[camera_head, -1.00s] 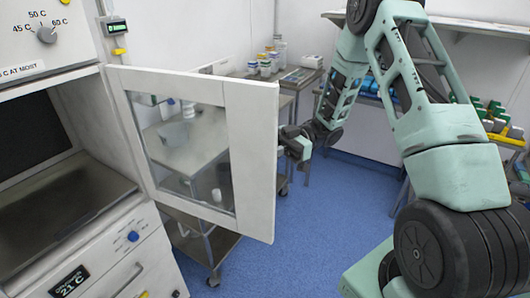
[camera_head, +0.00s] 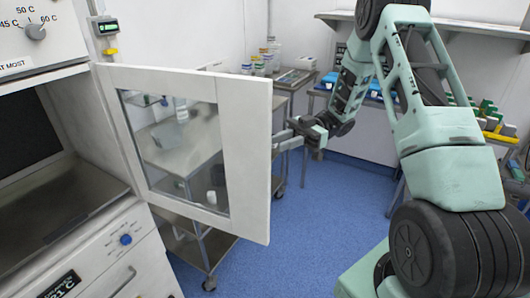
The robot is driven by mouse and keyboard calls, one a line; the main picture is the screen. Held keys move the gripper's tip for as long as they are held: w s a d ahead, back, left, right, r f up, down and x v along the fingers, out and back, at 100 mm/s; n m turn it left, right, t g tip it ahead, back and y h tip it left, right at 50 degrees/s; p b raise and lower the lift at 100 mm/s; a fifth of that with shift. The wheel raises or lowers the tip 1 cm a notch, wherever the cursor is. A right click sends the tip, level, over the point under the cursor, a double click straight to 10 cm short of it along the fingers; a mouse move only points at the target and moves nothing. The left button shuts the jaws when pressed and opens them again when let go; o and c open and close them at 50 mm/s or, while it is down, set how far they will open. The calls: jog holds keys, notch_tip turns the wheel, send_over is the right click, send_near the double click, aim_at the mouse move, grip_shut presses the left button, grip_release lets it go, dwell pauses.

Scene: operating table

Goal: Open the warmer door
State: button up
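The warmer door (camera_head: 248,160) is a white frame with a glass pane. It stands swung well out from the warmer (camera_head: 110,240), hinged on its left side, and the dark warmer compartment (camera_head: 65,200) is exposed. My gripper (camera_head: 284,140) is at the door's free right edge, about mid-height. Its fingers point left toward the door, and their tips are partly hidden by or close against that edge. I cannot tell whether they touch the door or whether they are open or shut.
A steel trolley (camera_head: 212,246) stands behind the door, with containers seen through the glass. Bottles (camera_head: 262,62) stand on a table at the back. Blue floor (camera_head: 330,225) is clear between door and arm.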

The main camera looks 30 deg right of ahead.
jog(key=d+b, duration=0.2)
jog(key=d, duration=0.8)
jog(key=shift+d, duration=0.1)
